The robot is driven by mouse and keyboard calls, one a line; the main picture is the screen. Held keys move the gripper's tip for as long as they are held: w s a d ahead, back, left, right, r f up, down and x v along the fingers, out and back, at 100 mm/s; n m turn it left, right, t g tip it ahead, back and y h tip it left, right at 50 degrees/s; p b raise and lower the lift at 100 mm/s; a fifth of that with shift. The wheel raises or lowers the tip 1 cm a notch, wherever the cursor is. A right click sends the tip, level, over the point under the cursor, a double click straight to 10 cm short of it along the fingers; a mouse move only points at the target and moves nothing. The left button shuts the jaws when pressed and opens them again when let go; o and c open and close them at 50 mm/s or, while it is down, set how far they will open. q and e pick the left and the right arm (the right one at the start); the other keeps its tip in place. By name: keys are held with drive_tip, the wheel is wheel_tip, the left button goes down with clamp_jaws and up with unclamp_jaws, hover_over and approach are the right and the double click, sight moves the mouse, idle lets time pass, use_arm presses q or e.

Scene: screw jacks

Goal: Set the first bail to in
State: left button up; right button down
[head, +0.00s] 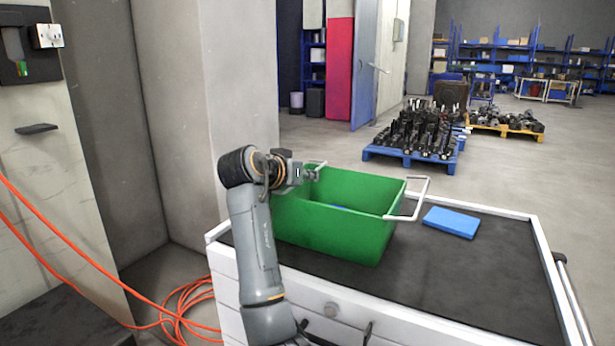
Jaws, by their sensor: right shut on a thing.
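A green crate (340,234) stands on the dark top of a white workbench. One white wire bail (424,196) is at its right end and stands out past the rim. The other white bail (319,163) is at the left end, mostly hidden by my right gripper (310,174). My right gripper reaches in at the crate's left rim and is shut on that left bail; its fingertips are small and hard to make out. My left gripper is not in view.
A flat blue block (451,222) lies right of the crate on the workbench top (480,270). Something blue is inside the crate. An orange cable (185,305) lies on the floor at left. Blue and yellow pallets with dark parts stand behind.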

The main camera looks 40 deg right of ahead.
drive_tip(key=c, duration=1.5)
unclamp_jaws()
drive_tip(key=shift+f, duration=0.1)
drive_tip(key=v, duration=1.2)
